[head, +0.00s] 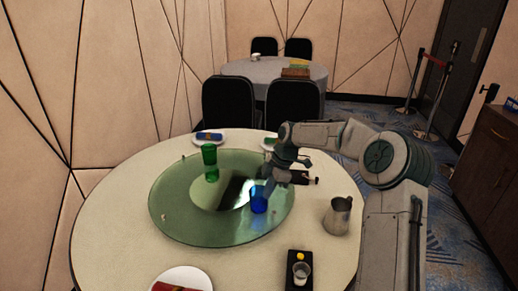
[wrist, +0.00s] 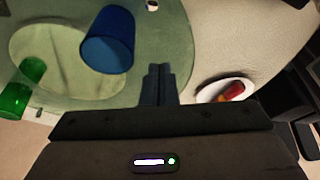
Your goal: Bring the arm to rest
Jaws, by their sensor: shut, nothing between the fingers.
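My gripper (wrist: 158,84) is shut and empty; its two fingers are together in the wrist view. In the head view my gripper (head: 268,186) is over the right side of the round green glass turntable (head: 180,222). A blue cup (head: 259,203) stands on the turntable just below and beside the gripper. The blue cup also shows in the wrist view (wrist: 108,42), to the left of the fingers and apart from them. My arm reaches in from the right, bent over the table.
The white round table (head: 110,235) holds a green glass (head: 209,160), a metal pitcher (head: 338,215), a dark tray (head: 299,283) with a small clear glass (head: 302,270), and plates with rolled napkins (head: 208,137). Black chairs (head: 228,105) and a second table (head: 262,70) stand behind.

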